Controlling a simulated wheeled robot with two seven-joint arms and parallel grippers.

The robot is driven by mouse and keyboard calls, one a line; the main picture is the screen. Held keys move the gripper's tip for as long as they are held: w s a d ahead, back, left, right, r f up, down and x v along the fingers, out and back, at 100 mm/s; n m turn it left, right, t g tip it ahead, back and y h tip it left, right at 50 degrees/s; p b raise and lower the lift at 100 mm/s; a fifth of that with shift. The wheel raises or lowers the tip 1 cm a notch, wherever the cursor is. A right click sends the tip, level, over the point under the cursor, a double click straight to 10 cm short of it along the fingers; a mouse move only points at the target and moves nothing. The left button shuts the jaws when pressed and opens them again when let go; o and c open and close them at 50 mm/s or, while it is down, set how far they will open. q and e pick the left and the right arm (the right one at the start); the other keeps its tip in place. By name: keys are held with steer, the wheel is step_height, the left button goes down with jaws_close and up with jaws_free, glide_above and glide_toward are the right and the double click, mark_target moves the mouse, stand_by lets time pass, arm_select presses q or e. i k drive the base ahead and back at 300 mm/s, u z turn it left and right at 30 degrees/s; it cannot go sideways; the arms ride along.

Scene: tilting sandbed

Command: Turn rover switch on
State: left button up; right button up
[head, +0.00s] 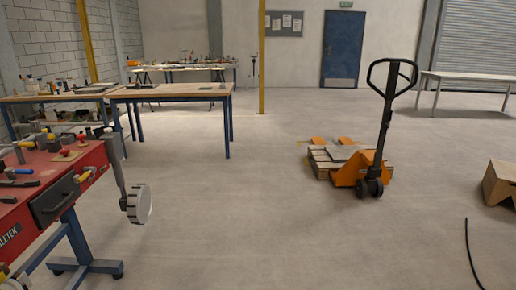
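A red box-shaped unit (12,229) on a blue stand (82,245) is cut off by the left edge. A round grey handwheel (139,204) hangs at its right side on a grey upright bar. Small red, yellow and dark parts lie on its top, and black and yellow handles are on its front. I cannot make out a rover or a rover switch among them. Neither of my grippers is in view.
A wooden-topped table (170,94) with blue legs stands behind the red unit. An orange pallet jack (370,170) with a wood-loaded pallet stands right of centre. A cardboard box (500,183) and black cable (469,255) are at the right. The middle floor is clear.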

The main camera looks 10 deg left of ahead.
mark_target(64, 153)
steer(key=u, duration=0.2)
steer(key=i, duration=1.95)
steer(key=u, duration=0.8)
